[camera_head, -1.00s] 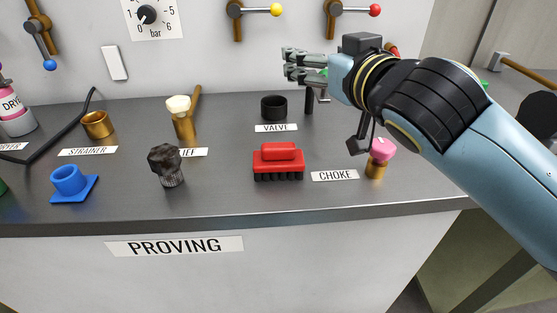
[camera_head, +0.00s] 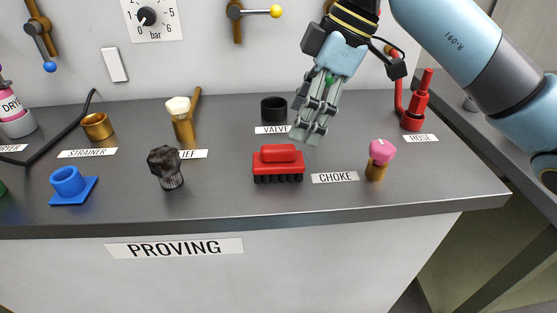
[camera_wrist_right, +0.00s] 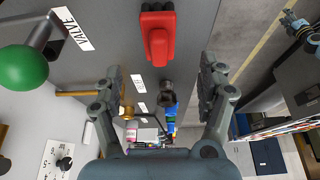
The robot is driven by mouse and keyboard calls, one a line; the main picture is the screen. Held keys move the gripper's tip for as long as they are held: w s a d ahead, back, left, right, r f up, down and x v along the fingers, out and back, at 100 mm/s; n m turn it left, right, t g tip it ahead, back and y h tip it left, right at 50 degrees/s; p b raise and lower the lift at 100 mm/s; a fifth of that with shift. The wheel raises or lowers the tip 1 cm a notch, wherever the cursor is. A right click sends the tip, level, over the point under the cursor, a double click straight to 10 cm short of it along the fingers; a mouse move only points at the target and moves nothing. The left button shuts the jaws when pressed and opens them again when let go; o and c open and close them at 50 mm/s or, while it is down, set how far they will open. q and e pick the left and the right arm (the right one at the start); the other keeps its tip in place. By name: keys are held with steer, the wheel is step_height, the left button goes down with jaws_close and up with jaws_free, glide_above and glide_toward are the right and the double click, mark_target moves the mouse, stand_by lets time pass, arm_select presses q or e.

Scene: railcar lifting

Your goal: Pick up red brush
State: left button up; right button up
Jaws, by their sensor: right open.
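The red brush (camera_head: 278,163) has a red handle block on top and dark bristles below. It stands bristles down on the grey bench, left of the CHOKE label. My right gripper (camera_head: 307,137) points down above and just behind the brush, to its right, and does not touch it. In the right wrist view the red brush (camera_wrist_right: 158,34) lies beyond the fingertips, between the lines of the two open fingers (camera_wrist_right: 164,75). Nothing is between the fingers.
On the bench (camera_head: 230,193), a dark knobbed part (camera_head: 166,167) stands left of the brush and a pink-topped brass part (camera_head: 379,160) stands right. A black ring (camera_head: 273,108) stands behind. A red hose fitting (camera_head: 414,109) is at the back right. The bench front is clear.

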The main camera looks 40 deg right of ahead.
mark_target(284, 146)
steer(key=x, duration=0.5)
steer(key=shift+s, duration=0.1)
steer(key=x, duration=0.5)
steer(key=shift+b, duration=0.35)
steer(key=shift+c, duration=0.3)
steer(key=c, duration=1.3)
steer(key=shift+r, duration=0.1)
